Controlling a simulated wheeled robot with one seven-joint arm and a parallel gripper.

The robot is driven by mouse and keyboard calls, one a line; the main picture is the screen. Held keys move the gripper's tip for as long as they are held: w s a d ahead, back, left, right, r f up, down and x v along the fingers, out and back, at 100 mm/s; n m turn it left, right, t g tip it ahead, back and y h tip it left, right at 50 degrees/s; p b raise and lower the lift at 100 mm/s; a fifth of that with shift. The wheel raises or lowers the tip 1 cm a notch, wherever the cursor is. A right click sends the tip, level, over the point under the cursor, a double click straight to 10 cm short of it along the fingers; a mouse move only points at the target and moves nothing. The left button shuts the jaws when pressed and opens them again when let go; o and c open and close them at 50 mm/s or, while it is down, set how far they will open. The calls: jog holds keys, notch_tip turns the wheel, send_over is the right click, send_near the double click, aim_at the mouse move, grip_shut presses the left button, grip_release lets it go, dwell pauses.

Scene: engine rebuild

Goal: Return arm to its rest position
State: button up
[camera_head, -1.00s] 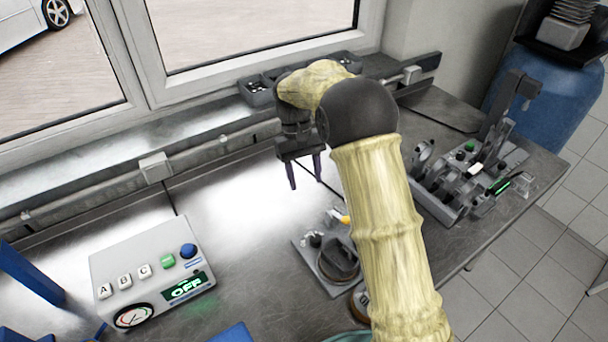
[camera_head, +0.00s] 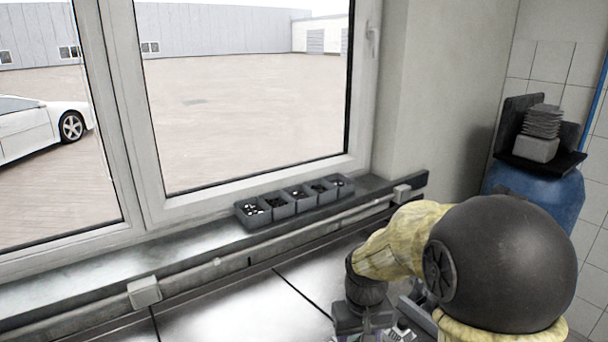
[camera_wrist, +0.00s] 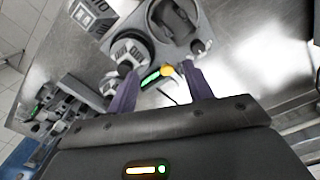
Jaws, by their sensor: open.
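My arm, in a yellowish sleeve with a large dark joint, fills the lower right of the head view, and its wrist hangs over the workbench (camera_head: 240,312). The fingertips are cut off by the bottom edge there. In the wrist view my gripper (camera_wrist: 160,90) is open, with two purple fingers apart and nothing held between them. Beyond the fingers a grey fixture plate (camera_wrist: 150,28) with a dark ring-shaped part lies on the metal bench. A small yellow-orange knob and a green-lit strip show between the fingertips, apparently lower on the bench.
A row of small grey bins (camera_head: 295,198) with small parts stands on the window sill. A blue barrel (camera_head: 545,190) stands at the right, with a dark stand and stacked part on top. A grey device with green lights (camera_wrist: 62,105) lies left in the wrist view.

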jog(key=s+d+f+m+t, duration=0.1)
jog(key=s+d, duration=0.3)
jog(key=s, duration=0.5)
jog(key=shift+m+t, duration=0.4)
jog(key=shift+t, duration=0.3)
